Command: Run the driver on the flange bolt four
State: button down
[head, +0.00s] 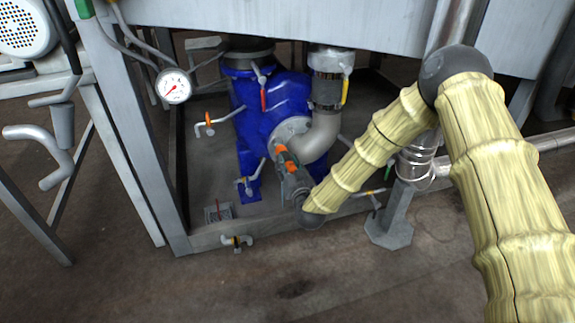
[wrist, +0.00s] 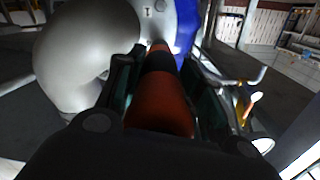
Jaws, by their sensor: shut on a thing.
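My gripper (head: 287,163) is low beside the blue pump-like body (head: 250,115), shut on an orange and black driver (head: 280,150). In the wrist view the driver (wrist: 162,105) lies lengthwise between the two fingers and points away at the pale flange (wrist: 157,18). The flange (head: 288,129) joins the grey elbow pipe (head: 322,138) to the blue body. The driver's far end is at or near the flange's lower left edge; I cannot tell whether it touches a bolt. The flange bolts are too small or hidden to number.
The elbow pipe (wrist: 85,50) is close left of my gripper in the wrist view. Valve handles (head: 249,183) and a metal post (head: 390,215) stand nearby. A pressure gauge (head: 173,86) is at the left.

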aim_at(291, 171)
jog(key=shift+r, duration=0.15)
jog(key=shift+p+v, duration=0.8)
jog(key=shift+v, duration=0.95)
